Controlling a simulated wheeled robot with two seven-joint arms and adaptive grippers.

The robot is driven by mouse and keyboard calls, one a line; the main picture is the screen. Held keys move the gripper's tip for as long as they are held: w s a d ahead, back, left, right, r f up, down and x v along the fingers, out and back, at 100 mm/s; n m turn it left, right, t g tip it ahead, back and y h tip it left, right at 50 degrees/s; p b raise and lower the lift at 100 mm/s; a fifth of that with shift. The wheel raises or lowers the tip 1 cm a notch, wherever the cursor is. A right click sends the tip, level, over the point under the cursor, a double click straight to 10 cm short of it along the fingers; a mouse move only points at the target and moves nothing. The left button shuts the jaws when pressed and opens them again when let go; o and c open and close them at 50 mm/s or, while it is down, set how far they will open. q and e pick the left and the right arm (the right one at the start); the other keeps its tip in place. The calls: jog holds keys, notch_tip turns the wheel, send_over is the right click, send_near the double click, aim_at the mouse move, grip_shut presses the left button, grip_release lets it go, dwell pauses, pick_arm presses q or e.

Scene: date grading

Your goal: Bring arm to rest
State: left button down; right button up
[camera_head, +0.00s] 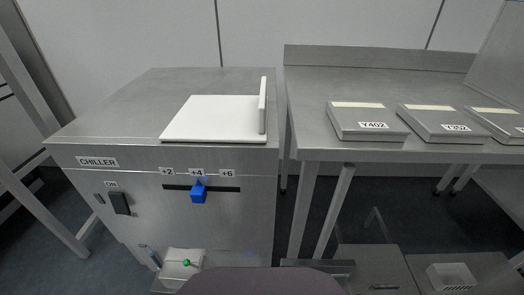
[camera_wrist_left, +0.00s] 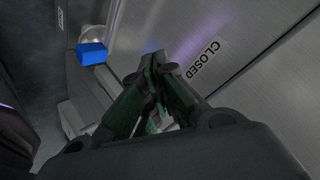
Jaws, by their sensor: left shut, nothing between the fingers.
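My left gripper (camera_wrist_left: 155,75) shows in the left wrist view with its dark green-edged fingers together and nothing between them. It is close to a metal panel that bears a CLOSED label (camera_wrist_left: 203,58). A blue block (camera_wrist_left: 92,53) shows to the left of the fingers, apart from them. Neither of my grippers shows in the head view. There the chiller (camera_head: 165,110) stands at the left, with a blue slider knob (camera_head: 198,194) in its slot below the +4 mark and a dark ON switch (camera_head: 120,203).
A white board (camera_head: 212,118) with an upright edge lies on the chiller top. Grey boxes labelled Y402 (camera_head: 366,122) and Y252 (camera_head: 443,124) lie on the steel table (camera_head: 310,90) at right, with another beside them.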

pick_arm(q)
jog(key=s+d+r+n+g, duration=0.4)
jog(key=s+r+n+g, duration=0.1)
jog(key=s+r+n, duration=0.2)
notch_tip(320, 180, up, 2)
jog(key=shift+s+d+r+n+p, duration=0.2)
jog(key=shift+s+d+n+p, duration=0.15)
jog(key=shift+n, duration=0.55)
jog(key=shift+a+f+p, duration=0.2)
jog(key=shift+f+p, duration=0.25)
jog(key=shift+p, duration=0.8)
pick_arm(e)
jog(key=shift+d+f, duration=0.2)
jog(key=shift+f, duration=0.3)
